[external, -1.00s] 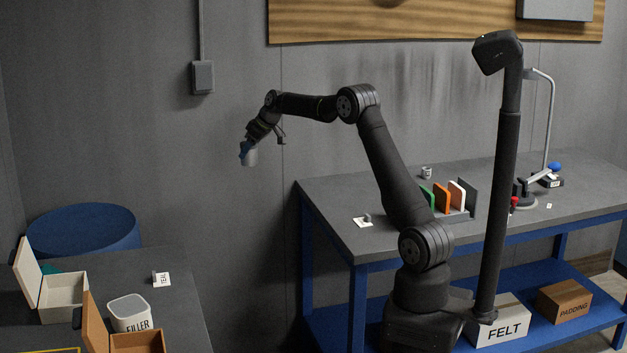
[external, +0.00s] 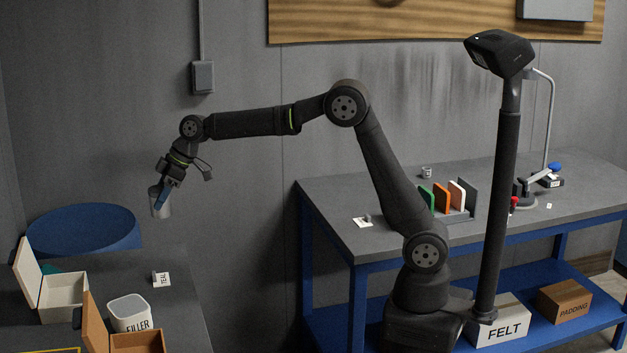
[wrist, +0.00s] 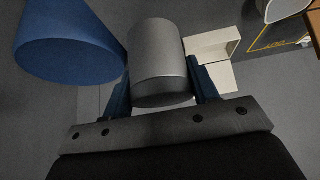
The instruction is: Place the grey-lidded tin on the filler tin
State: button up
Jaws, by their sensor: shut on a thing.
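The grey-lidded tin (external: 161,207) is a small grey cylinder held in the air by my gripper (external: 163,193). In the wrist view my gripper (wrist: 162,88) has blue fingers on both sides of the tin (wrist: 158,50), shut on it. The tin hangs slightly tilted in the external view, above and beyond the left table, clear of other things.
A blue drum (external: 82,226) stands behind the left table (external: 190,310). An open white box (external: 63,291) and an open brown box (external: 137,343) flank the filler tin. The right bench (external: 330,203) holds coloured plates (external: 442,199).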

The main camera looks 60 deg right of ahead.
jog(key=s+a+r+n+g+y, duration=0.1)
jog(key=s+a+n, duration=0.2)
jog(key=s+a, duration=1)
send_over(140, 305)
notch_tip(140, 305, down, 7)
jog(key=shift+d, duration=0.1)
jog(key=shift+f, duration=1.9)
jog(key=shift+f, duration=0.1)
jog(key=o, duration=1.1)
